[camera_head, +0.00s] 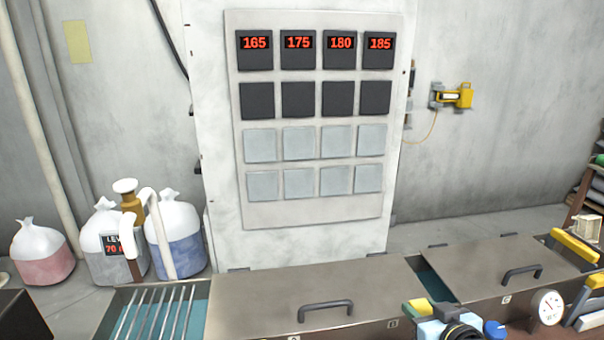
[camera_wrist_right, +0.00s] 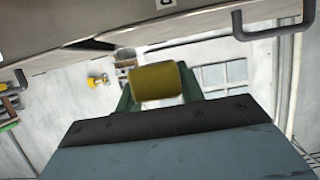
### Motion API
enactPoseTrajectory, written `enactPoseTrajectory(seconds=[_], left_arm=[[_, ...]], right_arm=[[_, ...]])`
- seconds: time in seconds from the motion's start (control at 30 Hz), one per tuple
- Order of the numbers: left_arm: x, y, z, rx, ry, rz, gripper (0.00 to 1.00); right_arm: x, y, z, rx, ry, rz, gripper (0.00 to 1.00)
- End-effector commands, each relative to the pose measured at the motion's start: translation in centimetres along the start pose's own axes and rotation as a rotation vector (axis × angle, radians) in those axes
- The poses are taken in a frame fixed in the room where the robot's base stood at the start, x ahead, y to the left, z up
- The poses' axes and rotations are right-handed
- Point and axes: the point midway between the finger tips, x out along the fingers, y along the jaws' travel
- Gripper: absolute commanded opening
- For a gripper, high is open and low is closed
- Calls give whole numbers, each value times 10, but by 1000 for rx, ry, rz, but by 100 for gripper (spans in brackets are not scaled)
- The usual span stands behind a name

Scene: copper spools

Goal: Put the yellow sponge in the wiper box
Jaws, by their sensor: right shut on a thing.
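The yellow sponge (camera_head: 415,308) is at the bottom of the head view, in front of the tanks. My right gripper (camera_head: 425,313) is shut on it and holds it up. In the right wrist view the sponge (camera_wrist_right: 157,82) sits between the two green fingers, clear of other things. My left gripper is not in view. No box is plainly recognisable as the wiper box; several yellow-topped pieces (camera_head: 575,249) stand at the right edge of the head view, partly cut off.
Metal tank lids with handles (camera_head: 290,290) span the front, with another lid (camera_head: 500,268) at right. A round gauge (camera_head: 547,307) stands at the lower right. A barred opening (camera_head: 155,312) is at left. A tall panel (camera_head: 315,120) stands behind.

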Motion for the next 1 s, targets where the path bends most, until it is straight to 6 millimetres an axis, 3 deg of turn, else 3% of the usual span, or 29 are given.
enactPoseTrajectory(seconds=[0.2,0.43,0.6,0.87,1.0], left_arm=[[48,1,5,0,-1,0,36],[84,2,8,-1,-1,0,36],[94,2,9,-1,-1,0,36],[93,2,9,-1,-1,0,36],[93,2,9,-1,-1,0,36]], right_arm=[[-6,-45,30,-5,-6,7,16],[-23,-73,43,17,0,46,16],[-32,-80,45,32,4,67,16],[-34,-81,43,35,5,73,16],[-31,-81,62,36,-5,74,16]])
